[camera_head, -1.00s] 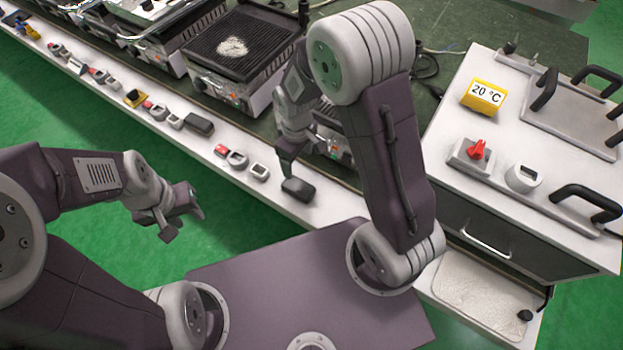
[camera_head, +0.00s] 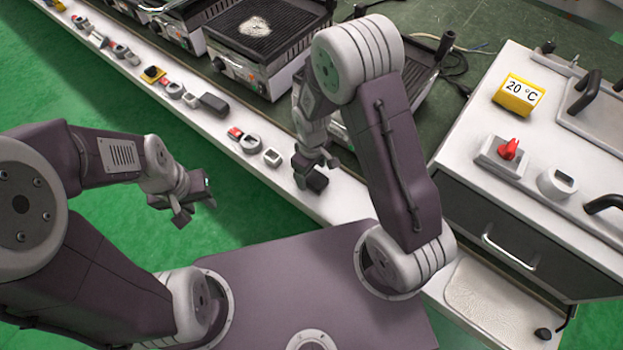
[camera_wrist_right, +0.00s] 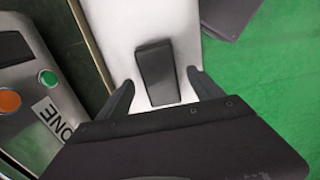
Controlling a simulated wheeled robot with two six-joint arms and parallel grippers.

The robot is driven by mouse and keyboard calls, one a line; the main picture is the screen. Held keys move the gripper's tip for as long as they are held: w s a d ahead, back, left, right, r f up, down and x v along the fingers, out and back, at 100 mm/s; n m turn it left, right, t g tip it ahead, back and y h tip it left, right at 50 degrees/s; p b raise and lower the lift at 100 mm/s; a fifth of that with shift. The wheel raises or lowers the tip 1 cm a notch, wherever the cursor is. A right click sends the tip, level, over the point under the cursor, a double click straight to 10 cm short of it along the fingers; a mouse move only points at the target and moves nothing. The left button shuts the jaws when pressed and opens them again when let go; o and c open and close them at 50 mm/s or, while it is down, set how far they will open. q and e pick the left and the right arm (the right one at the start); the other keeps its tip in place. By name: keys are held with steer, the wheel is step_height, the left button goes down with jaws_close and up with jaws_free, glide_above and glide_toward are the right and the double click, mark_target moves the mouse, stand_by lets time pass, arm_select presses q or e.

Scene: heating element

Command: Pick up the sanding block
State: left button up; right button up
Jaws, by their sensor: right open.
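The sanding block seems to be the dark grey block (camera_head: 317,181) lying on the white front ledge. In the right wrist view the dark block (camera_wrist_right: 157,72) lies on the white surface between the fingertips. My right gripper (camera_head: 313,163) is open just above the block, one finger on each side; the right wrist view shows gaps between the fingers (camera_wrist_right: 161,84) and the block. My left gripper (camera_head: 196,208) hangs over the green floor, away from the ledge, and its fingers look apart and empty.
Small switches and knobs (camera_head: 250,143) line the ledge to the left, with another dark block (camera_head: 213,104) among them. Grills (camera_head: 262,45) stand behind. A white-topped unit with a 20 °C display (camera_head: 519,94) stands at the right. My base is in front.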

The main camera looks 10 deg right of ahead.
step_height(320, 180, down, 2)
steer(key=shift+f, duration=0.1)
steer(key=c, duration=1.5)
step_height(320, 180, up, 5)
steer(key=shift+w+f+p, duration=0.15)
steer(key=shift+p, duration=0.65)
steer(key=s+r, duration=0.2)
steer(key=s, duration=0.2)
steer(key=s+a+r, duration=0.1)
steer(key=s+r, duration=0.1)
steer(key=s, duration=0.2)
steer(key=s+r, duration=0.2)
steer(key=s, duration=0.1)
steer(key=shift+s+a+r, duration=0.3)
steer(key=shift+s, duration=0.1)
